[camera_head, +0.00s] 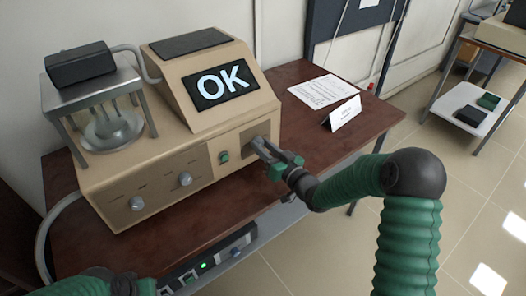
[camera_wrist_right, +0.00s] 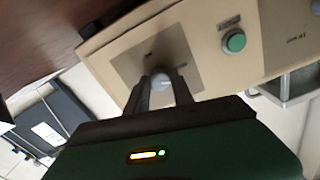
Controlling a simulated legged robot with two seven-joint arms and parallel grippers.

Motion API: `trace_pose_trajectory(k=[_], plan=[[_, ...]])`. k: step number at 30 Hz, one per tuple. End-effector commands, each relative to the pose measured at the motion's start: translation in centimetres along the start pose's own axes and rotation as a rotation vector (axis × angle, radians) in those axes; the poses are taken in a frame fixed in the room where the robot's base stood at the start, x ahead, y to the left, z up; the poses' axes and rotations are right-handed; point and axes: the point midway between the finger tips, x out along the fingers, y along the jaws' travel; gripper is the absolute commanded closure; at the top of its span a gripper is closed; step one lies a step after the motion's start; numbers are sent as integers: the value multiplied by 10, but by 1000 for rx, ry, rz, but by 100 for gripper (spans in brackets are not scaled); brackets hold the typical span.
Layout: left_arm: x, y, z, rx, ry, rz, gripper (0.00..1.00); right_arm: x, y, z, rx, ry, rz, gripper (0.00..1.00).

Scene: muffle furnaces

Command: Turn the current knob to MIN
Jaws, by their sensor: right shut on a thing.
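A beige furnace control unit (camera_head: 180,150) stands on the table with several controls on its front. My right gripper (camera_head: 262,147) is at the dark square plate on the right end of that front. In the right wrist view its two fingers are shut on a pale round knob (camera_wrist_right: 160,82) on the dark plate (camera_wrist_right: 145,62). The knob is mostly hidden by the fingers, and its marks are too blurred to read. Two other knobs, the left one (camera_head: 137,203) and the middle one (camera_head: 185,179), are free. My left arm shows only at the bottom left; its fingers are not clear.
A green button (camera_head: 224,157) is just left of the gripped knob. The screen (camera_head: 223,83) reads "OK". A metal stand (camera_head: 95,85) with a black box is on the unit's left.

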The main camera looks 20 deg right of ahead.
Motion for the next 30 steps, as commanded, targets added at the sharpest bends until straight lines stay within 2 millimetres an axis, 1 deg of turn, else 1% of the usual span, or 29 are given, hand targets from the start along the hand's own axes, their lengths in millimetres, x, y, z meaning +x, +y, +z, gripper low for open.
trace_pose_trajectory(k=[1, 9, 15, 22, 30], plan=[[9, 0, 2, 0, 0, 0, 64, -2, 1, 11, -38, -17, 2, 100], [27, 0, 6, 0, 0, 0, 64, -2, 2, 11, -255, -17, 1, 100], [36, 0, 8, 0, 0, 0, 64, -2, 2, 10, -366, -17, 1, 100], [40, 0, 10, 0, 0, 0, 64, -2, 2, 9, -432, -18, 0, 100], [41, 0, 10, 0, 0, 0, 64, -2, 1, 8, -449, -18, -1, 100]])
